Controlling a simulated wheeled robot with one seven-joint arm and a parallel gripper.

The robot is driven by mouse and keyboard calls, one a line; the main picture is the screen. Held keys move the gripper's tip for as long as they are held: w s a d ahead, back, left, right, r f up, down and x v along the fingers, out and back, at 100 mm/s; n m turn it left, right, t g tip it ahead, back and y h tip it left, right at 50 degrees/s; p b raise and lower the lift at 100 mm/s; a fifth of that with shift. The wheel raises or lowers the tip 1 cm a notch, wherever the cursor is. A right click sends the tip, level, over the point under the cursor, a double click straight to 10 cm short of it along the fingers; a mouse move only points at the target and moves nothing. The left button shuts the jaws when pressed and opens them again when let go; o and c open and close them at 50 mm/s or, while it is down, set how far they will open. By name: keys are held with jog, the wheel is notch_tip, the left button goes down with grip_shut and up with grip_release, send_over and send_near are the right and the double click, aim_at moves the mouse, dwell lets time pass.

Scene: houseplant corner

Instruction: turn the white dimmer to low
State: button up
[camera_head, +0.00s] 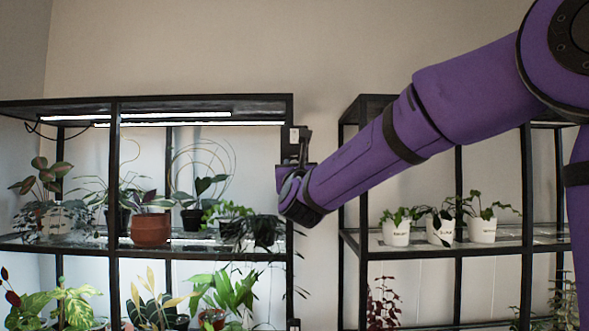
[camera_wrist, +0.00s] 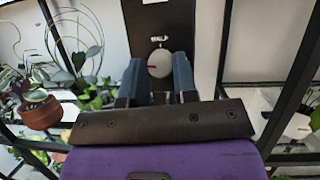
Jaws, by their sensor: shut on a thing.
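The white dimmer (camera_wrist: 160,63) is a round knob on a dark upright panel (camera_wrist: 158,22). A small red mark shows on the left part of its face, and a small white label that I cannot read for certain is just above it. My gripper (camera_wrist: 159,72) has its two blue-grey fingers on either side of the knob and is shut on it. In the head view my gripper (camera_head: 299,150) is at the right front post of the left shelf, and the knob is hidden there.
The left black shelf (camera_head: 115,170) holds several potted plants, with a lit white lamp tube (camera_head: 175,115) under its top. The right shelf (camera_head: 346,240) holds white pots (camera_head: 396,233). A narrow gap separates the shelves. A terracotta pot (camera_wrist: 42,112) is left of my gripper.

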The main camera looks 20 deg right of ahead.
jog(key=shift+n+y, duration=0.4)
jog(key=shift+n, duration=0.8)
jog(key=o, duration=0.9)
jog(key=v, duration=1)
jog(key=shift+s+f, duration=0.2)
jog(key=shift+s, duration=0.15)
jog(key=shift+d, duration=0.1)
